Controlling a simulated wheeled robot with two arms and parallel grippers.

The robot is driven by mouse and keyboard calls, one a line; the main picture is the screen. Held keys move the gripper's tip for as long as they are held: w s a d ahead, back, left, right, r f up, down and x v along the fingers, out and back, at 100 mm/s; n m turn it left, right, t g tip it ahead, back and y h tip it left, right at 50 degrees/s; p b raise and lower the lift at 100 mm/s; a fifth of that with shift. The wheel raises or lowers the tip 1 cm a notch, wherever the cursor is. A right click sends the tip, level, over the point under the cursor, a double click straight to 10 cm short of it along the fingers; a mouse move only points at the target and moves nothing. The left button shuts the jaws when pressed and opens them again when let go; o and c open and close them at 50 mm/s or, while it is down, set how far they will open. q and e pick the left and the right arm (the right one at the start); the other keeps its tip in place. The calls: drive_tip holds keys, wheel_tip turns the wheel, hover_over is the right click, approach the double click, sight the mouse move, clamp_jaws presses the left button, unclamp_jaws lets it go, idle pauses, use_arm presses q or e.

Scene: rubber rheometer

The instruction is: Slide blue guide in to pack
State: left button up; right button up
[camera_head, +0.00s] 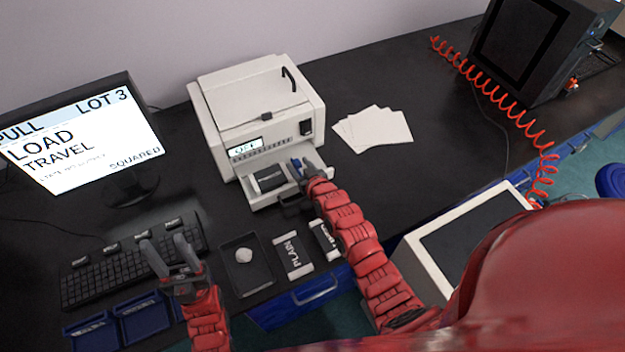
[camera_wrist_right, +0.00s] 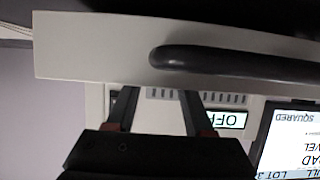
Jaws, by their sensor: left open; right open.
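A small blue piece (camera_head: 296,163), perhaps the blue guide, shows at the right end of the machine's pulled-out drawer, partly hidden by my right gripper. A black labelled block (camera_head: 270,179), perhaps the pack, lies in that drawer. My right gripper (camera_head: 304,167) is open at the drawer's right end; I cannot tell if it touches the blue piece. In the right wrist view its open fingers (camera_wrist_right: 160,92) have nothing visible between them. My left gripper (camera_head: 164,241) is open and empty above the keyboard's right end.
The white machine (camera_head: 255,100) reads OFF; its drawer has a black handle (camera_wrist_right: 230,62). A black tray (camera_head: 262,279) with a pale lump, a PLAIN block (camera_head: 292,256) and another block (camera_head: 325,240) lie in front. Blue bins (camera_head: 137,318) stand lower left. White sheets (camera_head: 373,130) lie right.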

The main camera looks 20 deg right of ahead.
drive_tip(key=b+v, duration=0.4)
drive_tip(key=v, duration=1.2)
drive_tip(key=shift+s+r, duration=0.25)
drive_tip(key=shift+r, duration=0.05)
